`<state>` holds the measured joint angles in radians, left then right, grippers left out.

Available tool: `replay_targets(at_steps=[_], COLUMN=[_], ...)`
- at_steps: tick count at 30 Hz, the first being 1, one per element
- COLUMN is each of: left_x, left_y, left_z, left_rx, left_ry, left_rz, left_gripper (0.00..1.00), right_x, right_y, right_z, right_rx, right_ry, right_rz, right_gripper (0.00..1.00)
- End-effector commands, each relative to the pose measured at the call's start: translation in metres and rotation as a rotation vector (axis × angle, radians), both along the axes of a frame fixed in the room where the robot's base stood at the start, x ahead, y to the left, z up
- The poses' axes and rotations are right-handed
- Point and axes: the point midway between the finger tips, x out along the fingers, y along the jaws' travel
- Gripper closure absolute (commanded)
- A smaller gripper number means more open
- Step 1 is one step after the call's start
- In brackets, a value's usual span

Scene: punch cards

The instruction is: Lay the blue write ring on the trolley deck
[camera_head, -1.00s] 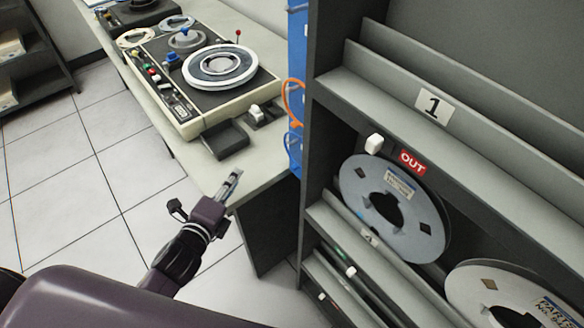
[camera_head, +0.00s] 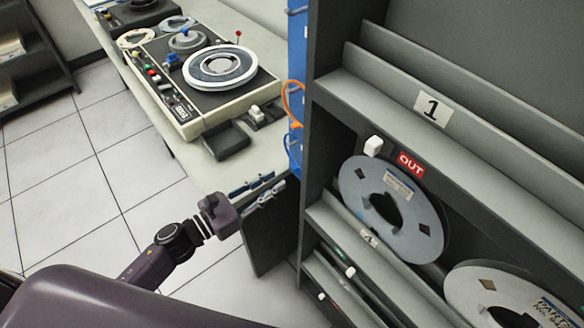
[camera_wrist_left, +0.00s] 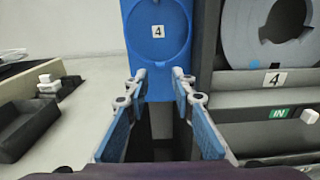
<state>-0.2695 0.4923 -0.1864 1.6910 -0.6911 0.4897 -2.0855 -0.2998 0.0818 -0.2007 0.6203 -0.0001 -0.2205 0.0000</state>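A blue ring (camera_head: 288,142), seen partly edge-on, hangs on the blue panel (camera_head: 296,50) at the rack's left side, below an orange ring. In the left wrist view, a round blue outline (camera_wrist_left: 130,50) circles a "4" label on the blue panel; the blue on blue makes the ring's edge hard to tell. My left gripper (camera_head: 279,180) is in front of the bench edge, below the blue ring. In the left wrist view it is open and empty (camera_wrist_left: 159,78), its fingers pointing at the panel's lower part. My right gripper is out of view. I cannot make out a trolley deck.
An orange ring (camera_head: 291,100) hangs above the blue one. The rack (camera_head: 312,180) with tape reels (camera_head: 423,222) stands close on the right. A tape machine (camera_head: 140,75) and a dark tray (camera_head: 227,140) sit on the bench (camera_head: 215,178). Floor on the left is clear.

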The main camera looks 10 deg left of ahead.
Motion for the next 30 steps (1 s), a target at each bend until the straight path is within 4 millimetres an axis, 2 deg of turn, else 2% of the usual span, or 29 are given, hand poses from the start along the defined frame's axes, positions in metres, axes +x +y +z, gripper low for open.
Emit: replay_targets(at_steps=[4,12,26,30], left_x=[0.015,0.035,0.042,0.042], left_y=[-0.011,-0.027,-0.032,-0.032], left_z=[0.001,-0.001,0.000,0.000], left_rx=[0.000,-0.001,-0.001,-0.001], left_ry=[-0.002,0.000,0.001,0.001], left_rz=[0.000,0.000,0.001,0.001], left_gripper=[0.77,0.77,0.77,0.89], right_x=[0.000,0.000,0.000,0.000], right_y=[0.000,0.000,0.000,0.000], right_z=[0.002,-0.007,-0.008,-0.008], right_rx=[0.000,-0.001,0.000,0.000], right_ry=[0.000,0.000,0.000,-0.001], right_rz=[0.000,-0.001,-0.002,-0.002], right_gripper=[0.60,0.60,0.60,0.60])
